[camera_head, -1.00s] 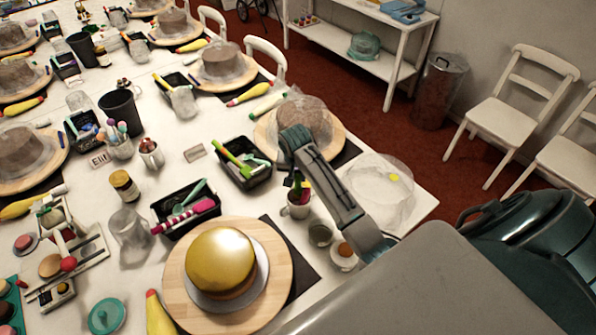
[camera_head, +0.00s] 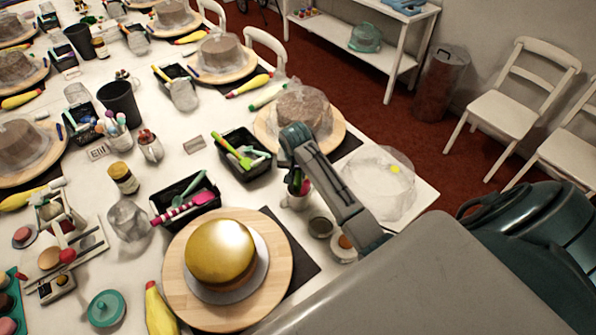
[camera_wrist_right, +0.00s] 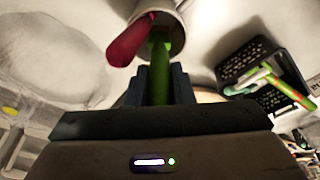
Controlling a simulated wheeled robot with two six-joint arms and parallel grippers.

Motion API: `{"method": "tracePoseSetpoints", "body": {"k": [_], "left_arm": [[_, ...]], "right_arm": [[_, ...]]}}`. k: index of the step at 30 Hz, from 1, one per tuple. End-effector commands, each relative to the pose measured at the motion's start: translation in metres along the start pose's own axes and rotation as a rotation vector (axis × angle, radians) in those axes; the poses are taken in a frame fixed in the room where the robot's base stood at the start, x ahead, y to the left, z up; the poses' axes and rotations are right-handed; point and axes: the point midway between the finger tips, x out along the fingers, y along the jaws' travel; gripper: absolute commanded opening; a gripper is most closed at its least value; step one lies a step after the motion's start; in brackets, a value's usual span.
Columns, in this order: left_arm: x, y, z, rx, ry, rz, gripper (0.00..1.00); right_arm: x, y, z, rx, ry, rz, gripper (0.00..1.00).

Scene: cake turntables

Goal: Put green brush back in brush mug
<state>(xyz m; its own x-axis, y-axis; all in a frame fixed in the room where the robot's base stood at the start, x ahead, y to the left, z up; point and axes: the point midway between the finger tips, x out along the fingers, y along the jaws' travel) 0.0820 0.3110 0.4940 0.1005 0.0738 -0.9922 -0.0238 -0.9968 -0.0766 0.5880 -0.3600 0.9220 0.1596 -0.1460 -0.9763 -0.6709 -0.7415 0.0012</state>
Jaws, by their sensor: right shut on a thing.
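The brush mug (camera_head: 297,201) is a small pale cup on the white table, just left of my right forearm, with dark, red and green handles at its mouth. It also shows in the right wrist view (camera_wrist_right: 172,14). There, my right gripper (camera_wrist_right: 158,88) is shut on the green brush (camera_wrist_right: 160,68). The green brush runs from between the fingers to the mug's mouth, its far end within the rim. A red handle (camera_wrist_right: 130,40) sticks out beside it. In the head view the right fingertips are hidden behind my arm. My left gripper is not in view.
A black tray (camera_head: 243,172) with green tools stands left of the mug. A gold cake (camera_head: 220,252) on a wooden turntable (camera_head: 276,290) is in front. A plastic-covered cake (camera_head: 303,104) is behind.

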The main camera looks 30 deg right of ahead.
Motion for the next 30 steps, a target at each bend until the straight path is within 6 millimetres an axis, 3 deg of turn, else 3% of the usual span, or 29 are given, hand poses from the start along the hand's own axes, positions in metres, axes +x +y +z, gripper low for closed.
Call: {"method": "tracePoseSetpoints", "body": {"k": [15, 24, 25, 28, 30], "left_arm": [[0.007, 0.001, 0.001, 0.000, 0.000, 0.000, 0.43], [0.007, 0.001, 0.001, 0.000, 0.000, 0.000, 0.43], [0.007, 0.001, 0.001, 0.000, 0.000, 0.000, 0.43], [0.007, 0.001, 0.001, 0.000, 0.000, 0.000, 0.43], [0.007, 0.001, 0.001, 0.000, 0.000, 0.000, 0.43]], "right_arm": [[0.021, 0.001, 0.005, 0.000, -0.002, 0.002, 0.00], [0.023, 0.001, 0.006, 0.000, -0.002, 0.002, 0.00], [0.023, 0.001, 0.006, 0.000, -0.002, 0.002, 0.25], [0.023, 0.001, 0.006, 0.000, -0.002, 0.002, 0.45], [0.023, 0.000, 0.006, 0.000, -0.002, 0.001, 0.47]]}}
